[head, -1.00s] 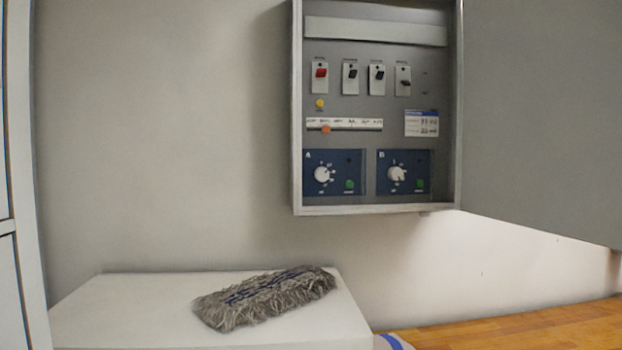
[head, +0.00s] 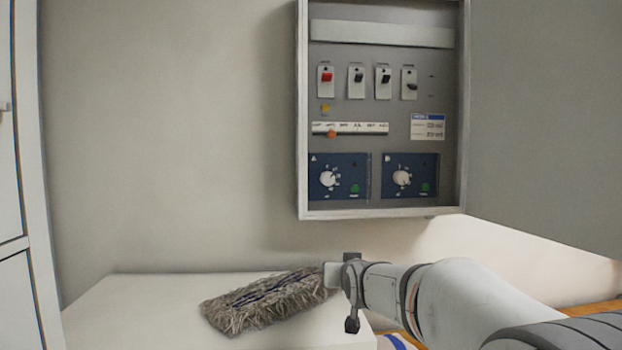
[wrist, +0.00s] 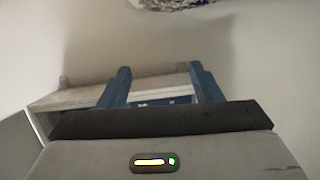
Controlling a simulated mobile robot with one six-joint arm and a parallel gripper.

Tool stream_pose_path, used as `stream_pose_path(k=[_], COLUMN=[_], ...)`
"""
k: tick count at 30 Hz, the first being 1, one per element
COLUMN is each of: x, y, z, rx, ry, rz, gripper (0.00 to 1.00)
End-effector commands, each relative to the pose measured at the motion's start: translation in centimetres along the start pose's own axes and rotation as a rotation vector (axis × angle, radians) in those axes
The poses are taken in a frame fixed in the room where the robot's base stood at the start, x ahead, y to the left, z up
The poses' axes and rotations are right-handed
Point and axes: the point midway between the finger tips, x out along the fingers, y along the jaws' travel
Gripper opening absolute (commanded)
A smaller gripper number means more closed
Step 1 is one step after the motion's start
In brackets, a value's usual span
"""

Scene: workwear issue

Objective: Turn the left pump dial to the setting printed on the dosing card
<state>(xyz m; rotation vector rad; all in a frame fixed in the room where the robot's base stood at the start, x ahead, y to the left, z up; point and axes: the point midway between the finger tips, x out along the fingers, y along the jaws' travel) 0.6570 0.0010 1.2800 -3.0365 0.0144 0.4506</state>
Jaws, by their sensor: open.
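The left pump dial (head: 328,178) is a white knob on a blue panel marked A, low in the open wall cabinet. Its pointer direction is too small to read surely. The dosing card (head: 428,126), white with a blue heading, is on the cabinet's back panel above the right pump. Its printed values are too blurred to read. My gripper (wrist: 160,84) shows two blue fingers apart, with nothing held between them. It is below the cabinet and apart from the dial. In the head view, my arm reaches in from the lower right, and the fingertips are not clear.
The right pump dial (head: 402,177) sits on panel B. Above are several switches (head: 356,80), one red, and a slider strip (head: 350,128). The cabinet door (head: 545,110) stands open at right. A grey mop head (head: 265,303) lies on a white surface (head: 125,310).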

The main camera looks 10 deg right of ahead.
Motion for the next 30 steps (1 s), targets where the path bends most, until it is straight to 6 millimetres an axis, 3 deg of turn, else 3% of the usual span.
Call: stream_pose_path(k=[1,3,6,9,17,30], x=[2.1,4.1,6.0,7.0,8.1,12.7], y=[-0.3,-0.6,-0.9,-1.1,-1.3,-1.6], z=[-3.4,-7.3,-11.8,-14.8,-17.9,-21.9], rx=[0.004,0.015,0.027,0.036,0.045,0.044], ry=[0.101,0.241,0.416,0.549,0.682,0.681], rz=[-0.011,-0.024,-0.041,-0.057,-0.074,-0.072], gripper=[0.58,0.58,0.58,0.58,0.58,0.58])
